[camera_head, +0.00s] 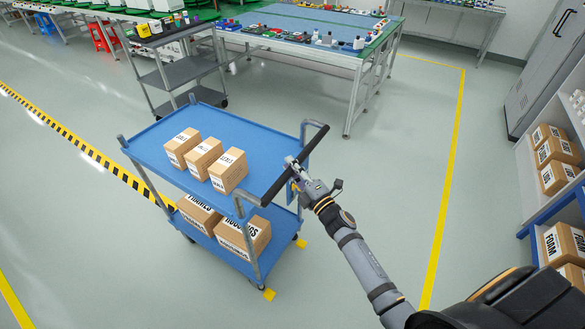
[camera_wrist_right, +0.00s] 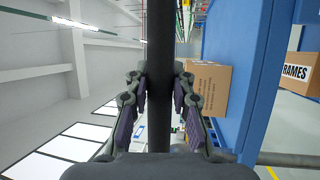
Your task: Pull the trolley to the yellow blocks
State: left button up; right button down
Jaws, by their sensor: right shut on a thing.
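The blue two-shelf trolley (camera_head: 165,138) stands on the grey floor in the middle of the head view. Its black handle bar (camera_head: 312,144) is on the right side, towards my right arm. My right gripper (camera_head: 292,164) is shut on the bar near its middle. In the right wrist view the bar (camera_wrist_right: 160,60) runs between the fingers (camera_wrist_right: 160,95). My left gripper is not in view.
Three cartons (camera_head: 228,171) stand on the top shelf, more on the lower shelf (camera_head: 243,237). A grey cart (camera_head: 185,72) and a blue-topped workbench (camera_head: 295,22) stand behind. Shelves with cartons (camera_head: 563,245) are at right. Floor between trolley and yellow line (camera_head: 440,215) is mostly clear.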

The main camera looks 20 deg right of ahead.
jog(key=shift+f, duration=0.25)
jog(key=c, duration=1.5)
grip_release()
jog(key=shift+s, duration=0.1)
jog(key=shift+c, duration=0.2)
jog(key=o, duration=0.4)
jog(key=shift+s+d+r, duration=0.2)
jog(key=shift+d, duration=0.05)
jog(key=shift+w+a, duration=0.1)
jog(key=shift+w, duration=0.05)
jog(key=v, duration=1.2)
